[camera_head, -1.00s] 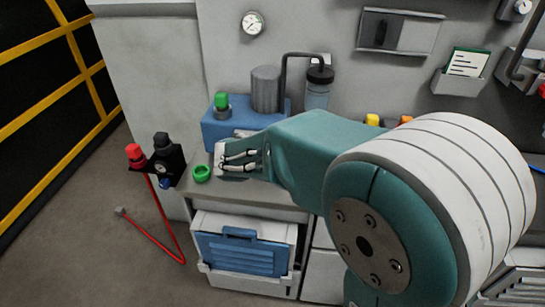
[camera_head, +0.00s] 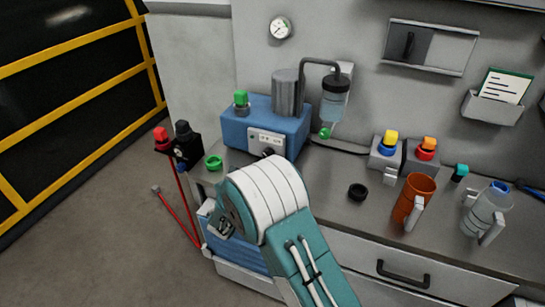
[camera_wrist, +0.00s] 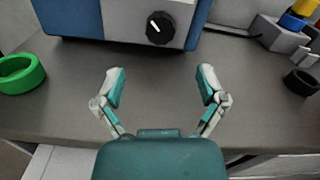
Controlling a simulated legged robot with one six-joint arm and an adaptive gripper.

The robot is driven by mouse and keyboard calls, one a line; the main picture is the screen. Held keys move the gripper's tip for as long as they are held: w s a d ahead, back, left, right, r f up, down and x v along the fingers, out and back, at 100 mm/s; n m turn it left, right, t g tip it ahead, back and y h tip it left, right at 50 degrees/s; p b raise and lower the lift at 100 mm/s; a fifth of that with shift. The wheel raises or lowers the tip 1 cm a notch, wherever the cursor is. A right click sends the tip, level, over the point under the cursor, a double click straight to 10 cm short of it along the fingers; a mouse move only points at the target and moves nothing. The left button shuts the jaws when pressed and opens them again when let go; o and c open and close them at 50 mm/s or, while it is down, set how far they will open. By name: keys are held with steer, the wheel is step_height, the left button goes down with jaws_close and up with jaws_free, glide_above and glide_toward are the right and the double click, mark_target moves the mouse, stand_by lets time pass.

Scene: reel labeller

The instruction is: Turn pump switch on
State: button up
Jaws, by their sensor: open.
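The blue pump (camera_head: 258,122) stands on the counter with a grey cylinder on top and a white control panel (camera_head: 266,141) on its front. The pump switch, a round black knob (camera_wrist: 160,27) with a light mark, sits on that panel in the wrist view. In the head view it shows just above my arm (camera_head: 267,152). My gripper (camera_wrist: 160,85) is open and empty in the wrist view, its two fingers spread below and in front of the knob, apart from it. In the head view my arm hides the gripper.
A green ring (camera_wrist: 20,74) lies left of my gripper and a black ring (camera_wrist: 302,81) lies right. An orange mug (camera_head: 414,198) and a clear jug (camera_head: 486,208) stand further right. A bottle (camera_head: 335,98) hangs beside the pump. The counter before the knob is clear.

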mark_target(269, 154)
steer(key=x, duration=0.9)
steer(key=shift+w+d, duration=0.15)
steer(key=shift+a+f, duration=0.1)
steer(key=shift+a, duration=0.25)
steer(key=shift+c, duration=0.6)
steer(key=c, duration=1)
steer(key=shift+d, duration=0.25)
